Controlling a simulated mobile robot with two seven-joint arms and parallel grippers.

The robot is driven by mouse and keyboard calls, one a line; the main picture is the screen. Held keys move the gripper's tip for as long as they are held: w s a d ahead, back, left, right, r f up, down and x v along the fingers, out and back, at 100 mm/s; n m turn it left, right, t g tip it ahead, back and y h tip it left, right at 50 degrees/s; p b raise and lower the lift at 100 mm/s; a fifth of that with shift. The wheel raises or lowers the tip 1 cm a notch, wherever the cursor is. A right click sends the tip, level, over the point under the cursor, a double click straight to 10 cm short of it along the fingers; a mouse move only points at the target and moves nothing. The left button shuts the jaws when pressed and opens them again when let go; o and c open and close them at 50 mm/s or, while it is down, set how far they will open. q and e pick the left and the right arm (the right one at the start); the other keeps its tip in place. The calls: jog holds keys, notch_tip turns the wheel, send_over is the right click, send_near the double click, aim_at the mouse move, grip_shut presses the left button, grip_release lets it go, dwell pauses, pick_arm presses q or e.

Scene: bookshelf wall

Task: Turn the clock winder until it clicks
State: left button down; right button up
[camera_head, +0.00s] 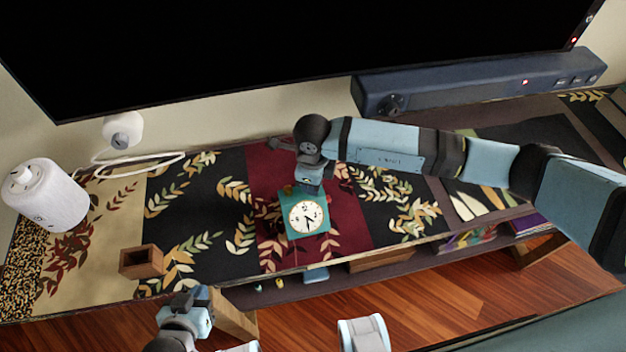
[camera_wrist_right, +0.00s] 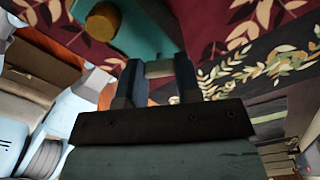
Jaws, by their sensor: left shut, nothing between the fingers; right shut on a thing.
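The teal clock (camera_head: 291,222) with a round white face stands on the patterned shelf top in the head view. My right gripper (camera_head: 309,184) is at its back edge, its fingers largely hidden by the wrist. In the right wrist view the right gripper (camera_wrist_right: 160,78) is shut on a small pale piece (camera_wrist_right: 159,68) against the teal clock body (camera_wrist_right: 146,38); this looks like the winder. A round brown-yellow knob (camera_wrist_right: 103,21) sticks out of the clock beside it. My left gripper (camera_head: 202,306) is shut and empty, low in front of the shelf, away from the clock.
A small wooden box (camera_head: 142,262) stands at the shelf's left front. A white cylinder (camera_head: 46,196) and a cabled white device (camera_head: 123,129) stand at the left. A dark soundbar (camera_head: 480,84) lies at the back right beneath a large black screen (camera_head: 300,45).

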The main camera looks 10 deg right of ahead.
jog(key=m, duration=0.5)
jog(key=shift+m, duration=0.3)
jog(key=m+p, duration=0.1)
jog(key=m, duration=0.4)
jog(key=shift+m, duration=0.4)
jog(key=o, duration=0.9)
jog(key=shift+r, duration=0.15)
notch_tip(320, 180, up, 14)
jog(key=shift+f, duration=0.2)
